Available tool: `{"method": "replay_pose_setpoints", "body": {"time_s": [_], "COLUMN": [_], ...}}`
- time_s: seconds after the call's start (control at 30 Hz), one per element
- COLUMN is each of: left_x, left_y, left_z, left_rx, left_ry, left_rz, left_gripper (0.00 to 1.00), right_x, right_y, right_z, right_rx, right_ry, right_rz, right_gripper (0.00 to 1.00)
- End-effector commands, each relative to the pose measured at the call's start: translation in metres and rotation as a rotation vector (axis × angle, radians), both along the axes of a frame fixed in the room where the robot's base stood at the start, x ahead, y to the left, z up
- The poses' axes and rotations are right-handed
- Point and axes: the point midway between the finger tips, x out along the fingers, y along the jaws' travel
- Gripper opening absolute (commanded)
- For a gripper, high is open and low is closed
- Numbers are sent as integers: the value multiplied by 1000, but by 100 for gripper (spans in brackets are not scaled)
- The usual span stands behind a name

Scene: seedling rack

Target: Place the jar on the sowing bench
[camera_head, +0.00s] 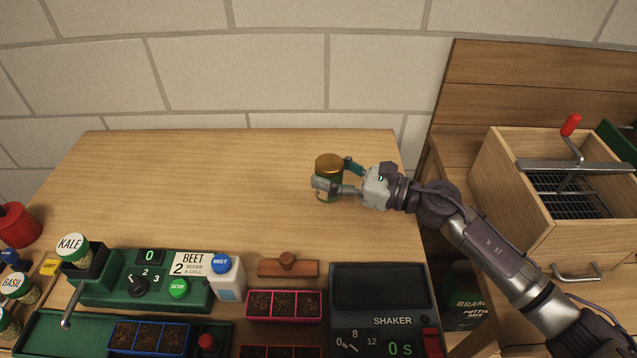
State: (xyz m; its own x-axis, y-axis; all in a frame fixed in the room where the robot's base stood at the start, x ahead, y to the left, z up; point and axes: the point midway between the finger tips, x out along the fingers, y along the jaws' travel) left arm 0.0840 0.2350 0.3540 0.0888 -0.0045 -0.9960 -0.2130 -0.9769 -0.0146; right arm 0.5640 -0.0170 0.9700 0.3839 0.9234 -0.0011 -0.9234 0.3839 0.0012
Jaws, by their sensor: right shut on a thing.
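The jar (329,168) has a gold-brown lid and a green body with a pale label. It is upright over the right part of the wooden sowing bench (210,180). My right gripper (336,183) is shut on the jar, with its fingers around the body. I cannot tell whether the jar's base touches the bench top. My left gripper is not in view.
A green seeding machine (190,293) with a kale jar (73,250) stands at the front left. A wooden tamper (288,266), a pink-rimmed seed tray (284,306) and a dark shaker (380,300) are at the front. The back of the bench is clear.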

Motion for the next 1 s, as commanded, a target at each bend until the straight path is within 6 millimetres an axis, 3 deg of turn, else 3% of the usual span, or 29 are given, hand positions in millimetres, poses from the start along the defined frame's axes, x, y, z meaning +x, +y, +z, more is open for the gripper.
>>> {"method": "replay_pose_setpoints", "body": {"time_s": [0.17,0.5,0.97,1.0], "left_x": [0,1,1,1], "left_y": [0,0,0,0], "left_z": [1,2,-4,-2], "left_rx": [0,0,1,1], "left_ry": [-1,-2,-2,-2], "left_rz": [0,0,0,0], "left_gripper": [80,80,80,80], "right_x": [14,16,16,16], "right_y": [17,18,18,18], "right_z": [-12,-51,-60,-58], "right_rx": [1,1,0,-1], "right_ry": [1,3,-1,0], "right_rz": [1,0,1,0], "right_gripper": [17,17,17,61]}}
